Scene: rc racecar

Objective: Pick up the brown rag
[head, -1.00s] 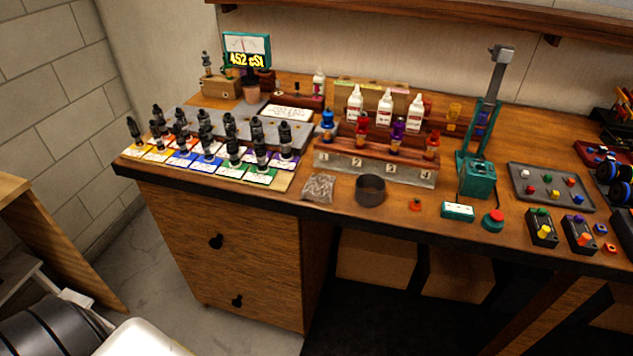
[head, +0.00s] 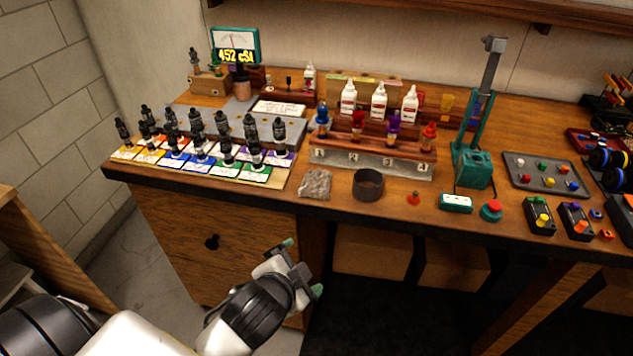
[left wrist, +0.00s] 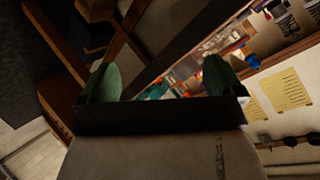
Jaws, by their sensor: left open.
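My left gripper (head: 304,268) is in front of the bench, below and apart from the rag. It is open and empty. In the left wrist view its two green fingertips (left wrist: 158,80) stand wide apart with nothing between them. I cannot make out the rag in the left wrist view. My right gripper does not show.
The dark cup (head: 368,185) stands just right of the rag. A numbered rack (head: 400,166) with small colored bottles stands behind. The bench edge (head: 330,210) and drawers are near my gripper.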

